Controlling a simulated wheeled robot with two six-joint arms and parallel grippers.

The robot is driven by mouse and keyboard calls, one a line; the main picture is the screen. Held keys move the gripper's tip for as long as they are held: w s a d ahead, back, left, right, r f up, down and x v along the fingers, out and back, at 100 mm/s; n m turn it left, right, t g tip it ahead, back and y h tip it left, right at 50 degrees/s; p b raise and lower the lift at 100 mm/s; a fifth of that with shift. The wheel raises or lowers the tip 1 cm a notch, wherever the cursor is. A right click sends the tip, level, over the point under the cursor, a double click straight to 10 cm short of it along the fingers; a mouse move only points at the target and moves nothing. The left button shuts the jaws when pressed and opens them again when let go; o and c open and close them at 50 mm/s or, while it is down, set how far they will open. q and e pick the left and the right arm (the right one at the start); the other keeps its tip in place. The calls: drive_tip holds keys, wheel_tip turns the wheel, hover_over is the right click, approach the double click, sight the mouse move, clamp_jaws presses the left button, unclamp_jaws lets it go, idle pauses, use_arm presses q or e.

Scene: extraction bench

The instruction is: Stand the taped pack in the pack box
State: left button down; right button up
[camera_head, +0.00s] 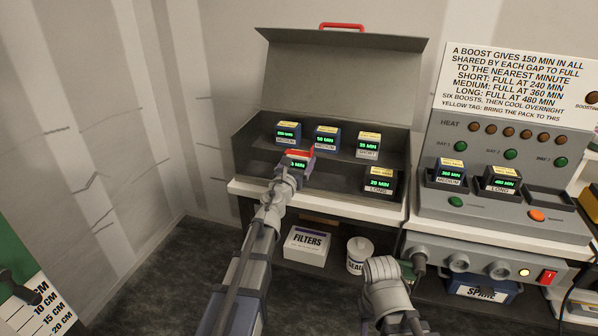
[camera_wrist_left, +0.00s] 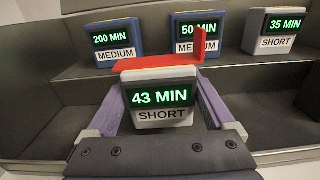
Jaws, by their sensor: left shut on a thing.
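My left gripper (camera_head: 298,165) is shut on a grey-white pack reading 43 MIN, SHORT (camera_wrist_left: 160,102). The purple fingers press on its two sides. A red strip (camera_wrist_left: 155,73) lies along the pack's top, with a piece sticking up at the right. The pack is upright at the lower front level of the open grey pack box (camera_head: 325,183); I cannot tell if it touches the floor there. My right gripper (camera_head: 385,272) is low, in front of the bench; its fingers are not clear.
Packs of 200 (camera_head: 287,133), 50 (camera_head: 326,138) and 35 MIN (camera_head: 368,146) stand on the back step. A 29 MIN LONG pack (camera_head: 380,184) stands front right. The charger (camera_head: 470,205) holds two packs; its right bay is empty. A filters box (camera_head: 307,243) sits below.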

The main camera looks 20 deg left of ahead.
use_arm(q)
drive_tip(key=shift+f, duration=0.7)
drive_tip(key=shift+f+b, duration=0.2)
drive_tip(key=shift+b, duration=0.25)
unclamp_jaws()
drive_tip(key=shift+r, duration=0.1)
drive_tip(key=shift+r, duration=0.15)
drive_tip(key=s, duration=1.2)
drive_tip(key=shift+a, duration=0.2)
